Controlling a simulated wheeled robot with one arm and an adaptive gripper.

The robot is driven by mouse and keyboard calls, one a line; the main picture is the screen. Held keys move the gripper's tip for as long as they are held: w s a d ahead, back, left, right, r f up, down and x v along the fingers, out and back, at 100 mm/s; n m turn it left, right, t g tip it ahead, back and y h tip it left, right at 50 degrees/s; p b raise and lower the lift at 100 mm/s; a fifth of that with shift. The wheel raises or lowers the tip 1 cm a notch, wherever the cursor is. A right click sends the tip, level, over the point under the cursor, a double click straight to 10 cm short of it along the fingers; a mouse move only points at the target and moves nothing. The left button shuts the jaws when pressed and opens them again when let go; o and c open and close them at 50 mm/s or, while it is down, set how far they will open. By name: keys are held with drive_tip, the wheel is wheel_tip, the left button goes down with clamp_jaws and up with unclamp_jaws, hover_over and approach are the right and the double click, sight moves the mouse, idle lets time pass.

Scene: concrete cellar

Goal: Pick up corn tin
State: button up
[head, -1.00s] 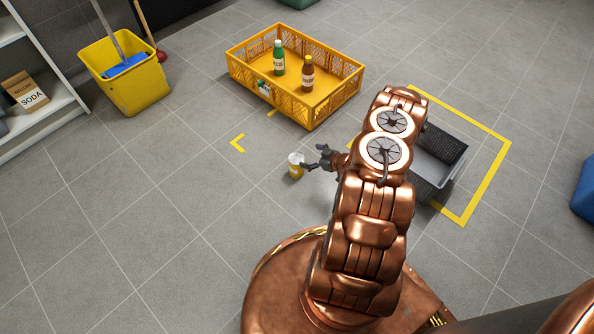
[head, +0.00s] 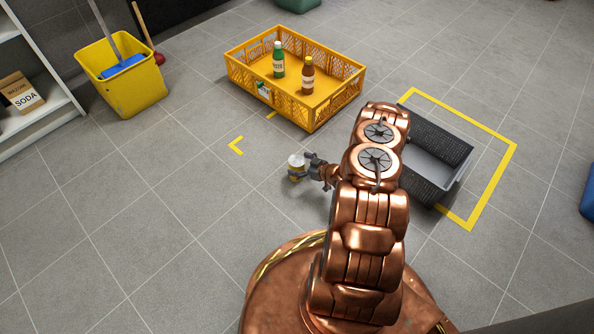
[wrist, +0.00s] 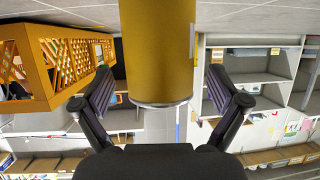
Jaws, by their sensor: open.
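The corn tin (head: 295,162) is a small yellow can with a pale top, standing on the grey floor in the head view. In the wrist view the yellow tin (wrist: 158,50) is large and lies between the two dark fingers, with a gap on each side. My gripper (head: 304,165) is right at the tin in the head view, its fingers partly covering the tin's right side. In the wrist view my gripper (wrist: 160,78) is open, its fingers spread either side of the tin. The tin's label is not readable.
A yellow crate (head: 337,108) with a green bottle (head: 279,62) and a brown bottle (head: 308,77) stands behind the tin. A dark grey crate (head: 445,140) sits right of my arm inside yellow floor tape (head: 497,180). A yellow mop bucket (head: 135,92) stands far left. Floor left of the tin is clear.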

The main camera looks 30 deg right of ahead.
drive_tip(key=shift+w+a+f, duration=0.25)
drive_tip(key=shift+w+f, duration=0.05)
drive_tip(key=shift+w, duration=0.25)
drive_tip(key=shift+r, duration=0.1)
drive_tip(key=c, duration=1.3)
